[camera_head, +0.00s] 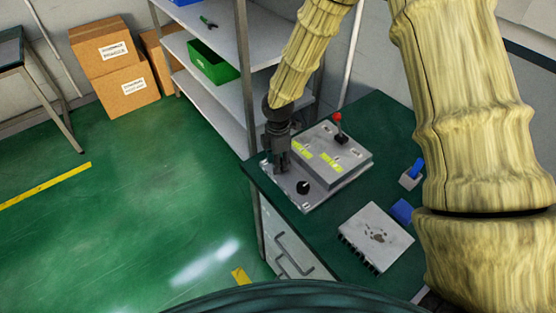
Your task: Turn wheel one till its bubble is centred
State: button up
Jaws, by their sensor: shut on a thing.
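The microwave generator (350,165) is a grey box on a pale base plate near the left edge of the green bench. Two yellow-green strips (303,150) (331,163) lie on its top; the bubbles are too small to make out. A black wheel (303,187) stands free on the front of the plate. My gripper (281,168) points down at the plate's left end, left of that wheel. It is shut on another wheel, which its jaws hide. I cannot read a number on either wheel.
A red-knobbed lever (337,119) rises behind the box. A grey box (375,237), a blue block (402,211) and a blue-handled switch (412,174) stand to the right on the bench (386,118). A shelf rack with a green bin (213,65) stands close behind.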

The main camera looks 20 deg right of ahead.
jog(key=o, duration=1)
jog(key=shift+o, duration=0.2)
jog(key=shift+r, duration=0.1)
notch_tip(320, 180, up, 12)
dwell(0.4)
